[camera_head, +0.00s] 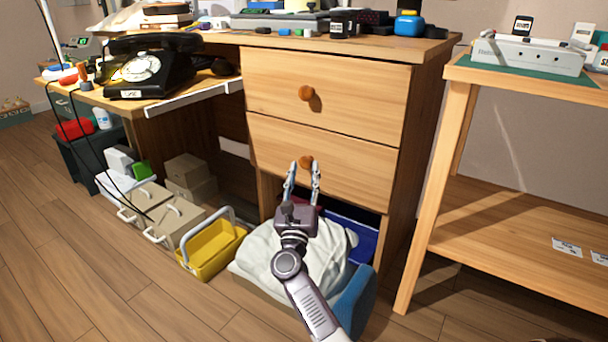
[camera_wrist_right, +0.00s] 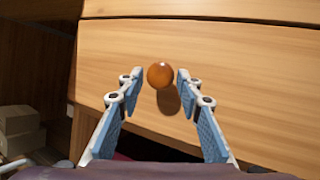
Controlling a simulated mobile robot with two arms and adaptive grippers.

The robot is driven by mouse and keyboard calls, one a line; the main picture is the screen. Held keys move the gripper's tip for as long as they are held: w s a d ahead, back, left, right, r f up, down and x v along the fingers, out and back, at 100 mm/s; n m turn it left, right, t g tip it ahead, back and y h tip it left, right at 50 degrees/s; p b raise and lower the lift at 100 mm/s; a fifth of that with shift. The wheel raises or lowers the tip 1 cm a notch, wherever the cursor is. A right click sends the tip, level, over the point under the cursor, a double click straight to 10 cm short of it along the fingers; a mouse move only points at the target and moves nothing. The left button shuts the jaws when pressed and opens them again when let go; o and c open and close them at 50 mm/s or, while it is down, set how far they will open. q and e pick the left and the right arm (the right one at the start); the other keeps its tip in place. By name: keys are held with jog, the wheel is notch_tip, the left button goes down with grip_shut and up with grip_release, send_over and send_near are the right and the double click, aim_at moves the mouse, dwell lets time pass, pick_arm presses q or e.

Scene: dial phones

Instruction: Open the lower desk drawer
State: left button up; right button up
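The wooden desk has two drawers, one above the other, and both look closed in the head view. The lower drawer (camera_head: 355,172) has a round orange-brown knob (camera_head: 305,161). My right gripper (camera_head: 304,172) is at this knob, its two fingers pointing up toward it. In the right wrist view the knob (camera_wrist_right: 160,75) lies between the open fingertips (camera_wrist_right: 160,80), with a gap on each side. The upper drawer (camera_head: 360,90) has a similar knob (camera_head: 306,93). My left gripper is not in view.
Below the drawers lies a pale cloth bag (camera_head: 300,255) with a blue item (camera_head: 355,300) beside it. A yellow bucket (camera_head: 212,250) and several boxes stand to the left. A wooden table (camera_head: 455,130) stands close on the right. Wood floor is bare at front left.

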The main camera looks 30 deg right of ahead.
jog(key=shift+w+d+r, duration=0.25)
jog(key=shift+w+d, duration=0.15)
jog(key=shift+c, duration=0.2)
grip_shut()
jog(key=shift+s+a+f, duration=0.1)
jog(key=shift+a, duration=0.05)
